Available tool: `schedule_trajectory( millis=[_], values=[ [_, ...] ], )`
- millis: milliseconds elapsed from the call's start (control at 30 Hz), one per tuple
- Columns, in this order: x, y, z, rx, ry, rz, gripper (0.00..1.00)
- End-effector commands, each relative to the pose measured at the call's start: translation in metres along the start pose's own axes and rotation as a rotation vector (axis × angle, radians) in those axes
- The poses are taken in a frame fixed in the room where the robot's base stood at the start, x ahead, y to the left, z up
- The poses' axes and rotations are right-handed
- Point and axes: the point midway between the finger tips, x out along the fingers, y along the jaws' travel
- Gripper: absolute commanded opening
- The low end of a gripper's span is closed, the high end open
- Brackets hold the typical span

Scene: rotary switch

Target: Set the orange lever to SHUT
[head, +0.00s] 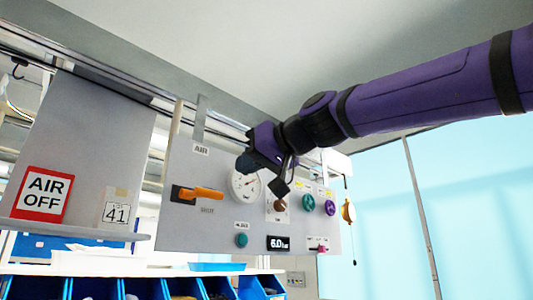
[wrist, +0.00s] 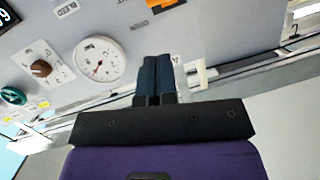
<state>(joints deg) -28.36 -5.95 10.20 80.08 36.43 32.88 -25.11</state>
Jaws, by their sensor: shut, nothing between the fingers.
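The orange lever (head: 203,192) sits on a dark mount at the left of the grey panel (head: 200,235) in the head view. It lies nearly level, its handle pointing right. A small label below it is too blurred to read surely. Part of the lever shows at the top edge of the wrist view (wrist: 166,4). My gripper (head: 246,166) is in front of the panel, up and right of the lever, near the gauge, and apart from the lever. In the wrist view its dark fingers (wrist: 156,60) are together and empty.
The panel also bears a round gauge (head: 245,184), a brown knob (head: 281,205), green (head: 308,204) and purple (head: 330,207) wheels, a teal button (head: 241,240) and a display (head: 279,243). An "AIR OFF" sign (head: 42,194) hangs left. Blue bins (head: 185,288) stand below.

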Motion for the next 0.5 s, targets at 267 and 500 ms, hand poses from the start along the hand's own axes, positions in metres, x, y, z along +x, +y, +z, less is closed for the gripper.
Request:
schedule_trajectory(
  millis=[267, 500],
  values=[
    [0.034, 0.0, 0.019, -0.001, -0.001, -0.001, 0.0],
    [0.042, 0.0, 0.028, 0.0, 0.001, 0.0, 0.0]
  ],
)
